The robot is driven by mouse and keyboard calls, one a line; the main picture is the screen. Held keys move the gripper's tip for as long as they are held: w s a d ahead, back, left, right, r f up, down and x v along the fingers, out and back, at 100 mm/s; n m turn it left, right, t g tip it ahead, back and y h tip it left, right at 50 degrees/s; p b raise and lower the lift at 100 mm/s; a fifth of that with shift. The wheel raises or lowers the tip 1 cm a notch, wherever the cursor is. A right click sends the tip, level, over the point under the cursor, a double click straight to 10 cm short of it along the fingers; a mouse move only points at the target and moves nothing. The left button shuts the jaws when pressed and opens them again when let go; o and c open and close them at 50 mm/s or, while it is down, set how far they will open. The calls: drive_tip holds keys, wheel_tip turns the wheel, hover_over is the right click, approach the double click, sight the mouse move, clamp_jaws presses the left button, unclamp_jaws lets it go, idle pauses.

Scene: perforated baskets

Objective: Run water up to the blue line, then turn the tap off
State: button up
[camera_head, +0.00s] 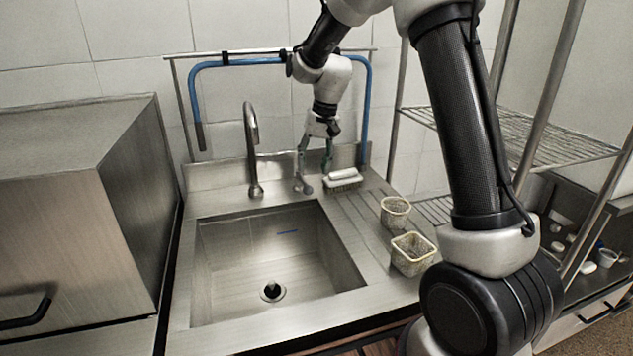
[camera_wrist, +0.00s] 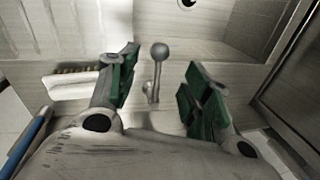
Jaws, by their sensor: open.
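The steel sink (camera_head: 210,315) has a short blue line (camera_head: 287,232) on its back inner wall. I see no water in the basin, and the drain (camera_head: 272,291) shows dark at its bottom. The curved tap spout (camera_head: 251,140) stands behind the basin. The tap lever (camera_head: 304,184) stands to its right; in the wrist view its round knob (camera_wrist: 159,52) and stem lie between my fingers. My gripper (camera_head: 316,160) is open and points down at the lever. In the wrist view my gripper (camera_wrist: 158,85) has green pads on both sides of the lever, with gaps between.
A white brush (camera_head: 343,178) lies right of the lever, close to my gripper. Two perforated baskets (camera_head: 395,211) (camera_head: 413,254) stand on the right drainboard. A blue hose (camera_head: 372,105) arches behind. A steel cabinet (camera_head: 80,210) is at left, a wire rack (camera_head: 520,140) at right.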

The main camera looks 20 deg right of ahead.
sight(304, 182)
drive_tip(key=f, duration=0.2)
drive_tip(key=a+f, duration=0.1)
drive_tip(key=f, duration=0.4)
drive_tip(key=shift+a+f, duration=0.15)
drive_tip(key=shift+f, duration=0.1)
drive_tip(key=shift+c, duration=0.2)
clamp_jaws()
